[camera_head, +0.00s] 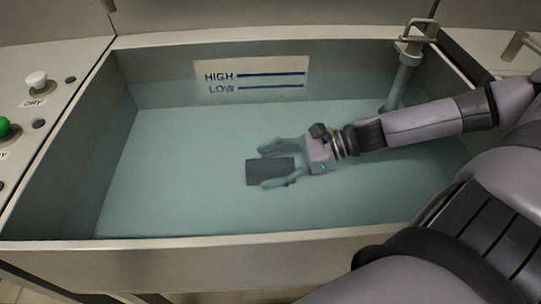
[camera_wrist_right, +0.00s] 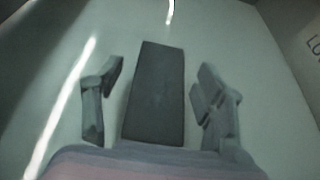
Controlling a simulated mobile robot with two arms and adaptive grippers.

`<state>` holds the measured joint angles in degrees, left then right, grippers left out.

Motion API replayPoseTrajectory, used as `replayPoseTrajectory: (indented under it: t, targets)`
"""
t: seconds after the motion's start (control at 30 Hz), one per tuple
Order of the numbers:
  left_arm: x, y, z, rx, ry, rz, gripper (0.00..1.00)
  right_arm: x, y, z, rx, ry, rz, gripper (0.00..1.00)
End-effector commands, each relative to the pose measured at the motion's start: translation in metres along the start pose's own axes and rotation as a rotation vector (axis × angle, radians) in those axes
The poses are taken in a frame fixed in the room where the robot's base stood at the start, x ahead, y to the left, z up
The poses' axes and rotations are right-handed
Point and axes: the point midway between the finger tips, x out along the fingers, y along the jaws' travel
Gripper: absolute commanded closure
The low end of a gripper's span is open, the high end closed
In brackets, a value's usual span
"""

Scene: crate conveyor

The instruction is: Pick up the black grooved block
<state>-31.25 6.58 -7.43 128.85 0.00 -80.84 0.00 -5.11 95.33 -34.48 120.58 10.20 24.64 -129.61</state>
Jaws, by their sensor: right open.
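The black block (camera_head: 268,171) lies in the blue-green water of the tank, near its middle. My right gripper (camera_head: 270,168) reaches in from the right, with its fingers under or at the water. The fingers are open, one on the far side and one on the near side of the block. In the right wrist view the block (camera_wrist_right: 156,92) stands lengthwise between the two open fingers (camera_wrist_right: 158,100), with a gap on each side. Grooves on the block cannot be made out. My left gripper is not in view.
The tank (camera_head: 200,243) has raised walls on all sides. A HIGH/LOW level plate (camera_head: 251,80) is on its back wall. A metal pipe (camera_head: 400,80) stands in the back right corner. A panel with a green button (camera_head: 5,127) and a white knob (camera_head: 36,80) is at left.

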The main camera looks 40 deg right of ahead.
Motion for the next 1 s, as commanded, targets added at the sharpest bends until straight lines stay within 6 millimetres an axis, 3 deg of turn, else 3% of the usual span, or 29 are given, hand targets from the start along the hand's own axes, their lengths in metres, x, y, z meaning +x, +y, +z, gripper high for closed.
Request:
replayPoseTrajectory:
  t: [0.3,1.0]
  targets:
    - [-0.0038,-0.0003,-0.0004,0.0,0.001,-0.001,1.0,0.001,0.0002,0.0003,0.001,0.0,0.0,0.36]
    - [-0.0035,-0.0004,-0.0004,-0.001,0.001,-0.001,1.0,0.0009,0.0002,0.0002,0.0,0.0,0.0,0.83]
